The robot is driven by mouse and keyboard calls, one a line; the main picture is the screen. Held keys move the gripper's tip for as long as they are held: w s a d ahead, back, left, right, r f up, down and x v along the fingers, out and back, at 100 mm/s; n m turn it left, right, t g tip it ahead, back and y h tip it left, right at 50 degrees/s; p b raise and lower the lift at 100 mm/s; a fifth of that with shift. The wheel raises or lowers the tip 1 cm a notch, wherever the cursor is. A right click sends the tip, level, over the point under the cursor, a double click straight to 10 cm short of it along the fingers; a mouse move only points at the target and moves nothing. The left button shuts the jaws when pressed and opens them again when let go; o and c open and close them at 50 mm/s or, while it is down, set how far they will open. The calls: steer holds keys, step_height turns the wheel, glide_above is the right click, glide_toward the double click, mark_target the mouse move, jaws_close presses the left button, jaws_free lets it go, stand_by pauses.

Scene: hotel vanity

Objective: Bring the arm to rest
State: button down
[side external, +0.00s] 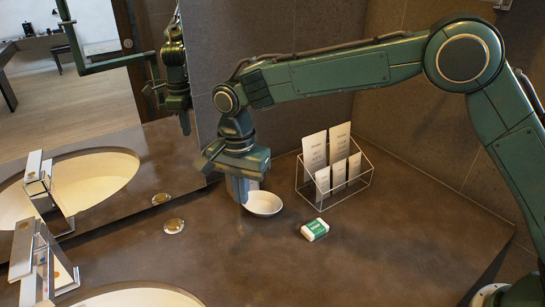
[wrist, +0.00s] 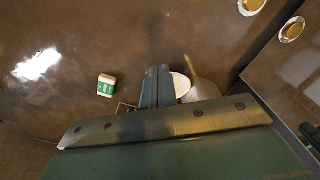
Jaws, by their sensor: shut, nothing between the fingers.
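My gripper (side external: 242,198) hangs from my arm above the brown counter, pointing down. Its fingers are closed together and empty, and they show as a dark wedge in the wrist view (wrist: 157,82). In the side view it overlaps the left edge of a white oval dish (side external: 264,204). Part of that dish (wrist: 181,85) shows just right of the fingers in the wrist view, the rest hidden behind them. I cannot tell the exact gap between fingertips and dish.
A green-and-white soap box (side external: 315,230) lies right of the dish. A wire rack (side external: 352,183) of white cards stands behind. A gold-coloured round item (side external: 174,226) lies left, near the mirror. The sink and tap (side external: 40,268) are front left. The front right counter is clear.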

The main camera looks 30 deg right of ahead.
steer(key=s+d+r+n+t, duration=0.1)
steer(key=s+d+r+n, duration=0.1)
steer(key=s+d+r, duration=0.45)
steer(key=s+d+r+n+t, duration=0.1)
steer(key=s+d+r+n, duration=0.25)
steer(key=d+r, duration=0.55)
steer(key=s+d+f+n+t, duration=0.1)
steer(key=s+d, duration=0.4)
steer(key=s, duration=0.5)
steer(key=s+d+f+n+t, duration=0.1)
steer(key=s+d+n, duration=0.3)
steer(key=s, duration=0.6)
steer(key=shift+s+d+f+t, duration=0.25)
steer(key=shift+d+t, duration=0.55)
steer(key=shift+d, duration=0.35)
